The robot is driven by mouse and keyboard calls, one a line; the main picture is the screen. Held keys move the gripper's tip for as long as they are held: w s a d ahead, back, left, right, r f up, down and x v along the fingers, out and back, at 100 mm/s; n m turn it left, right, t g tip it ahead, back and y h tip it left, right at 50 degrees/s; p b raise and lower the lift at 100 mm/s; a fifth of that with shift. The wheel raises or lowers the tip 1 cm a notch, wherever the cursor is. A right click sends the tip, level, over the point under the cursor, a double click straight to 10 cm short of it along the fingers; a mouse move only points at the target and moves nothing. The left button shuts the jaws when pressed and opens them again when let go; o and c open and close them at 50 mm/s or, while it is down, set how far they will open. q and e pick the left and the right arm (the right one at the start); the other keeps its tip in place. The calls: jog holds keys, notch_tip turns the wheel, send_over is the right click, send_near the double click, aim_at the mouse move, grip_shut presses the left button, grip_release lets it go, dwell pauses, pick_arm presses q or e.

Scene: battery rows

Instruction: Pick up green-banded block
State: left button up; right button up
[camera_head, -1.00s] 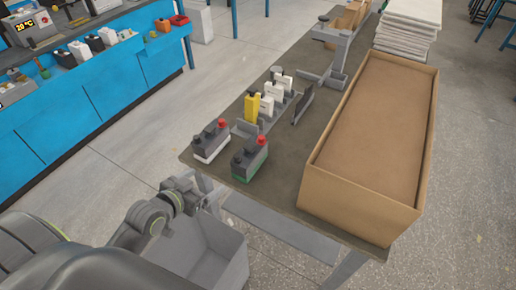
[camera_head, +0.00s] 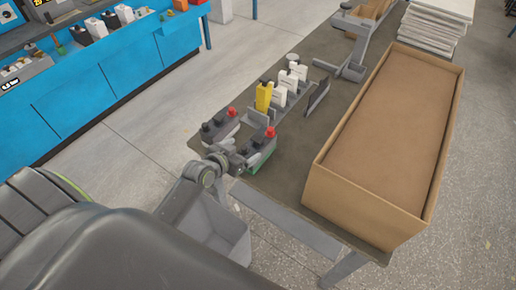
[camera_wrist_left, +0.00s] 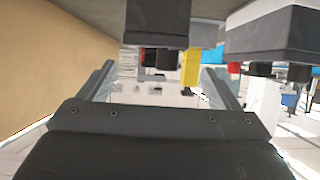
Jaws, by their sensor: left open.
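The green-banded block (camera_head: 262,158) is dark grey with a red cap and a green band low on its side. It stands upright at the table's near left corner, partly hidden by my left gripper (camera_head: 232,160). In the left wrist view, which looks upside down, a dark block (camera_wrist_left: 155,24), likely the same one, lies ahead, roughly between the fingers. There my left gripper (camera_wrist_left: 160,78) is open, with nothing between its fingers. The green band does not show in that view. My right gripper is not in view.
A similar white-banded block (camera_head: 219,130) stands close beside it, also in the left wrist view (camera_wrist_left: 285,35). A yellow block (camera_head: 264,97) and white ones (camera_head: 279,93) stand behind. A large cardboard box (camera_head: 345,200) fills the table's right.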

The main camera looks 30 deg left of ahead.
aim_at(254, 142)
pick_arm(q)
jog(key=shift+d+p+x, duration=0.15)
jog(key=shift+p+x, duration=0.15)
jog(key=shift+x, duration=1.4)
jog(key=shift+d+p+x, duration=0.15)
jog(key=shift+p+x, duration=0.15)
jog(key=shift+x, duration=1.35)
jog(key=shift+s, duration=0.1)
grip_shut()
jog(key=shift+w+r, duration=0.25)
